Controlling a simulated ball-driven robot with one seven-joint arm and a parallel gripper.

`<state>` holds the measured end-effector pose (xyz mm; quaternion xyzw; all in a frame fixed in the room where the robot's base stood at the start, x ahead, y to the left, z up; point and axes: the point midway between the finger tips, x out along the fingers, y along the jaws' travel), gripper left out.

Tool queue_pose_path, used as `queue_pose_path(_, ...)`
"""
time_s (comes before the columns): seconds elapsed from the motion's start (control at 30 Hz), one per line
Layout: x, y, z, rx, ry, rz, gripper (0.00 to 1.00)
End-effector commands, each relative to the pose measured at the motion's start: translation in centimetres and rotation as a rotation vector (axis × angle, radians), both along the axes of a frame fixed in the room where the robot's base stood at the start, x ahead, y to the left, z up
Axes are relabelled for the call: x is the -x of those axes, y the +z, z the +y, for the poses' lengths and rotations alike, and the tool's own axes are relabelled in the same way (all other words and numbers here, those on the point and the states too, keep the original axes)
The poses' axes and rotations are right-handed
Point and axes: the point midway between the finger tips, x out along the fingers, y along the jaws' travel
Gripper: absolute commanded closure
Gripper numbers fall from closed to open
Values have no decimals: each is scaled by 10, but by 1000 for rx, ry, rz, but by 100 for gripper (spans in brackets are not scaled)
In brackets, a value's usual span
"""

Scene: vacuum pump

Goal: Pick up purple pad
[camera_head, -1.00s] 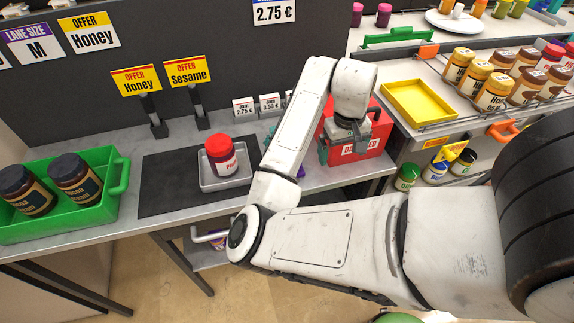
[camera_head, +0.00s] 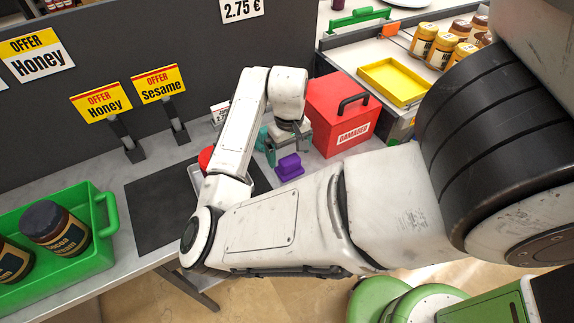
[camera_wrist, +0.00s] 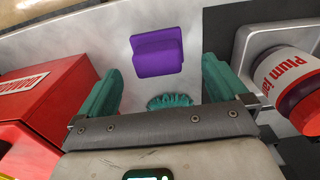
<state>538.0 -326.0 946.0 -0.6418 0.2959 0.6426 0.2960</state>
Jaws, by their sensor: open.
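The purple pad (camera_head: 289,167) lies on the grey table between my arm and the red box in the head view. In the wrist view the purple pad (camera_wrist: 157,52) is a small block with a raised upper part, lying beyond my fingertips and between their lines. My gripper (camera_head: 284,148) is beside and partly above the pad, pointing down. In the wrist view my gripper (camera_wrist: 161,75) has its two teal fingers spread wide with nothing between the tips. A teal ridged piece (camera_wrist: 170,101) shows between the finger bases; whether it lies on the table is unclear.
A red box marked damaged (camera_head: 325,105) stands close right of the gripper. A Plum Jam jar (camera_wrist: 286,82) in a grey tray (camera_wrist: 238,42) is on the other side. A green crate (camera_head: 88,252) with dark jars stands at left. The dark mat (camera_head: 160,210) is mostly clear.

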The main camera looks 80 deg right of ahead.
Motion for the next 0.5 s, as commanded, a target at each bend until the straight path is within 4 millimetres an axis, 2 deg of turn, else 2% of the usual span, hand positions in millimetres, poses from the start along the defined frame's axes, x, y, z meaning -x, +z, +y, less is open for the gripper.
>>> queue_pose_path(0.23,0,-17,-1,-1,1,0,0)
queue_pose_path(0.5,1,-55,-2,-1,0,0,0)
